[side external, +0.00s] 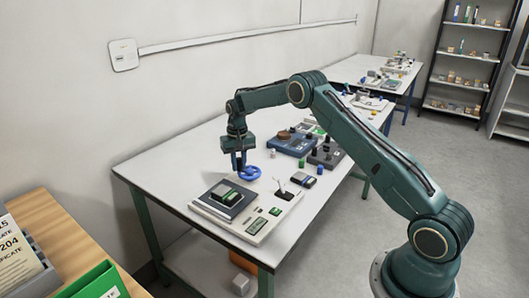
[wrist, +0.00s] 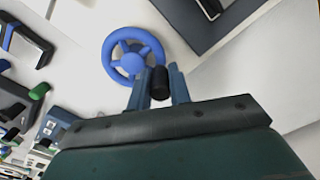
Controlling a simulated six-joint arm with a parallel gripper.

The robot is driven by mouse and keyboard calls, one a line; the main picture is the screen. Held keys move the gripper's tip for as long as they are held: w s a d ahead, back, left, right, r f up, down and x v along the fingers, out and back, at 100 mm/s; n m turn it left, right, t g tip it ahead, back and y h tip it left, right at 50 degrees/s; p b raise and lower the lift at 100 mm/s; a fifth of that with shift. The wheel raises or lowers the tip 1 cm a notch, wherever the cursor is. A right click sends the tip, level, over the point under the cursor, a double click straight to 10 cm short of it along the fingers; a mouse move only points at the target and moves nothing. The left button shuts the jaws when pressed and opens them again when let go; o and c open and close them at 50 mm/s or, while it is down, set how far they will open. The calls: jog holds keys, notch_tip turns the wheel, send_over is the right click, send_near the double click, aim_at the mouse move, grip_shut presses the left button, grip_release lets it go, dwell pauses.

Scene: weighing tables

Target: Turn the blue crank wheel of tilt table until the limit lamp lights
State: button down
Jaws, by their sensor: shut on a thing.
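The blue crank wheel (side external: 252,173) lies at the left-hand part of the white table, behind the pale instrument. In the wrist view the wheel (wrist: 108,53) shows its rim, spokes and hub. My gripper (side external: 238,165) reaches down at the wheel's left side. In the wrist view its two blue-grey fingers (wrist: 160,88) are closed on a black upright knob (wrist: 160,77) at the wheel's rim, apparently its crank handle. The pale instrument (side external: 257,238) carries a dark plate (side external: 212,198) with a dark and green block on it. I cannot make out the limit lamp or whether it is lit.
Blue-grey devices (side external: 290,147) and small green and dark pieces stand further right on the table (side external: 165,172). A second table (side external: 345,72) and shelves (side external: 462,55) are beyond. The table's left end is clear.

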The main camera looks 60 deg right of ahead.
jog(key=c, duration=1.3)
grip_release()
jog(key=shift+r, duration=0.1)
notch_tip(320, 180, up, 14)
jog(key=shift+f, duration=0.2)
jog(key=shift+r, duration=0.1)
